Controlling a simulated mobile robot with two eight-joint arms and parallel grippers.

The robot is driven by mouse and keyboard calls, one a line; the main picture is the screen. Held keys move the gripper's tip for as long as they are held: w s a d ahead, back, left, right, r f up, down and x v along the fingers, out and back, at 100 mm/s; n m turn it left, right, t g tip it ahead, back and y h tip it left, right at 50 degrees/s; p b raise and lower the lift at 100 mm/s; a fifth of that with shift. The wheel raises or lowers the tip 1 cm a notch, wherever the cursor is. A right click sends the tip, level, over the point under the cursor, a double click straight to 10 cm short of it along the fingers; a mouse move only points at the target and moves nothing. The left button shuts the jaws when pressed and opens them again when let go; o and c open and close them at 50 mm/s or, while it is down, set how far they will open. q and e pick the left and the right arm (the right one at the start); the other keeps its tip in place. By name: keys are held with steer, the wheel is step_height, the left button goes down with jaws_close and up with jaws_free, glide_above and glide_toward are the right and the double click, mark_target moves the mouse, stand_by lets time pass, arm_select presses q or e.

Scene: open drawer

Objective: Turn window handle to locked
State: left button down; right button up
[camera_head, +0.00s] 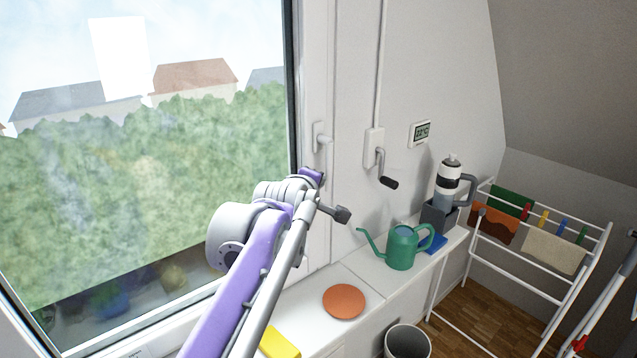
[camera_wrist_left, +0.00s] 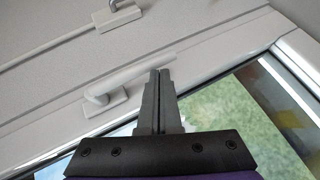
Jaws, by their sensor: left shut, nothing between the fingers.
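The white window handle (camera_head: 319,138) is on the white window frame, right of the glass. In the left wrist view the same handle (camera_wrist_left: 122,80) shows its base plate on the left and its lever running right, roughly along the frame. My left gripper (camera_wrist_left: 161,73) is shut and empty. Its dark fingertips overlap the lever near its free end; I cannot tell if they touch it. In the head view my left arm rises from the bottom to just below the handle, and the fingertips are hard to make out. My right gripper is not in view.
A wall crank (camera_head: 380,165) hangs right of the handle. Below on the white ledge are a green watering can (camera_head: 402,249), an orange disc (camera_head: 344,301) and a yellow block (camera_head: 279,343). A drying rack (camera_head: 545,228) stands at right, and a bin (camera_head: 407,342) at the bottom.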

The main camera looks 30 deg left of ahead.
arm_select(q)
steer(key=v, duration=1.1)
